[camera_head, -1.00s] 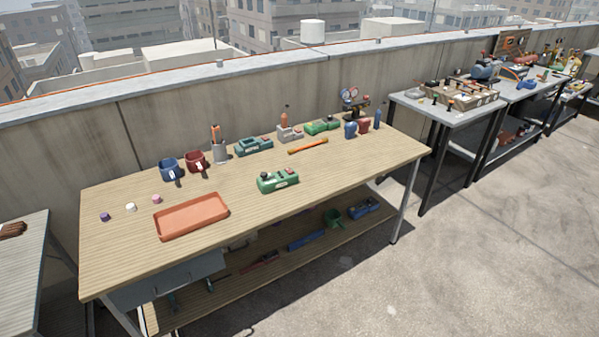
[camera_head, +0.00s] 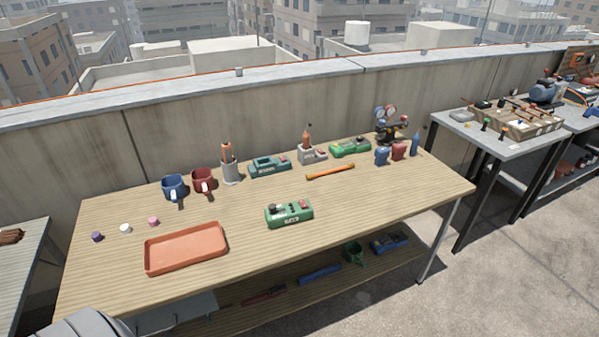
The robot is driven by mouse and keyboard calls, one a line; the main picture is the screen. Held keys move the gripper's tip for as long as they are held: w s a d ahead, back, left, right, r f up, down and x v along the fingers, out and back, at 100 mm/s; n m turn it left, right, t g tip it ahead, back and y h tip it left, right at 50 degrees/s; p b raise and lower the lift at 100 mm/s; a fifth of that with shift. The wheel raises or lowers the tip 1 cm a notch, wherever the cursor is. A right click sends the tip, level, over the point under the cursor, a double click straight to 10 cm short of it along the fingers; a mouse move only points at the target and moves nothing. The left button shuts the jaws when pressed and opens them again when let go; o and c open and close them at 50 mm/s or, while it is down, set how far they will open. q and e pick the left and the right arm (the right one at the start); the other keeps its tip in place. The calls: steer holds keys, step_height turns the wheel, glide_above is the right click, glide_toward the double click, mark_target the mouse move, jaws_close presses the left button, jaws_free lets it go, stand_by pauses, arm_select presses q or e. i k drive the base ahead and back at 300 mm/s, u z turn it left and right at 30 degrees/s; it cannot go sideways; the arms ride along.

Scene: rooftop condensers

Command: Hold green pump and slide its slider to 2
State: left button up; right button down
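Several green devices lie on the wooden workbench (camera_head: 300,243). One green box-shaped device (camera_head: 289,214) with a dark knob, a red part and pale lettering sits near the front middle. A darker teal-green device (camera_head: 268,167) sits at the back middle. A brighter green device (camera_head: 350,148) sits at the back right. I cannot tell for sure which is the pump, and slider marks are too small to read. Neither gripper is in view; a grey rounded part at the bottom left looks like my own arm.
An orange tray (camera_head: 186,248) lies front left of the front green device. A blue mug (camera_head: 173,186), red mug (camera_head: 204,181) and grey holder (camera_head: 231,171) stand behind. An orange stick (camera_head: 330,171) lies back right. Bench space right of the front device is clear.

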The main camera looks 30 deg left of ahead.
mark_target(271, 207)
steer(key=u, duration=0.2)
steer(key=i, duration=0.9)
steer(key=u, duration=0.65)
